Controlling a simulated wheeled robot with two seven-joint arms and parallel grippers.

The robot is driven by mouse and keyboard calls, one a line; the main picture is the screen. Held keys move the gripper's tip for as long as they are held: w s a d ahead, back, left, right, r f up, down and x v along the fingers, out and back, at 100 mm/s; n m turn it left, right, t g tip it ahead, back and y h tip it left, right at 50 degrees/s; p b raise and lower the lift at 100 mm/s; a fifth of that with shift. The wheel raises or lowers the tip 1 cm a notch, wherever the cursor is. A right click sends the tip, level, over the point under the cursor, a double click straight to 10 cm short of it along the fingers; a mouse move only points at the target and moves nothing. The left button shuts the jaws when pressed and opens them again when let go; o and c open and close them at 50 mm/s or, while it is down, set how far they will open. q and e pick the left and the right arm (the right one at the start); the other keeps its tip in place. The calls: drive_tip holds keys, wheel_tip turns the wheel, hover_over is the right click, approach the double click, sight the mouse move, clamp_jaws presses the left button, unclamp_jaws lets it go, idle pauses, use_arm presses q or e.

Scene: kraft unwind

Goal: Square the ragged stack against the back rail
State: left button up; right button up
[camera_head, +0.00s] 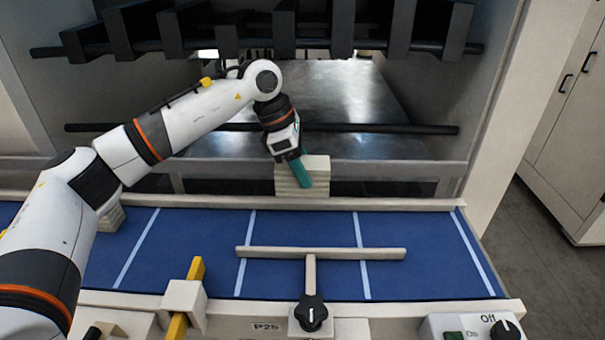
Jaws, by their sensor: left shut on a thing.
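A stack of thin cream sheets (318,172) stands at the far side of the blue belt, at the cream back rail (400,204). Whether it touches the rail is hard to tell. My left gripper (295,158) reaches down from the upper left to the stack. It is shut on a narrow teal piece (302,174), which slants down across the front of the stack and overlaps it in the picture. Whether the teal piece touches the stack is unclear. My right gripper is not in view.
A cream T-shaped bar (360,254) with a black knob (311,313) lies over the belt (420,275). A yellow bar in a cream block (184,297) stands front left. Another cream stack (112,219) is partly behind my left arm. Dark rods (390,128) cross behind; the belt's right side is clear.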

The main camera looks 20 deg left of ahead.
sight(284, 167)
use_arm(q)
drive_tip(key=shift+f+b, duration=0.85)
drive_tip(key=shift+f, duration=0.4)
drive_tip(key=shift+f+b, duration=1.5)
drive_tip(key=shift+f, duration=0.6)
drive_tip(key=shift+f, duration=0.2)
drive_tip(key=shift+s+d+b, duration=0.2)
drive_tip(key=shift+s+b, duration=0.3)
drive_tip(key=shift+s, duration=0.25)
drive_tip(key=o, duration=1.2)
drive_tip(key=shift+c, duration=0.2)
drive_tip(key=b+v, duration=0.1)
drive_tip(key=v, duration=1)
drive_tip(key=shift+s+a+r+b, duration=0.1)
drive_tip(key=shift+a+r+b, duration=0.05)
drive_tip(key=shift+r+b, duration=0.25)
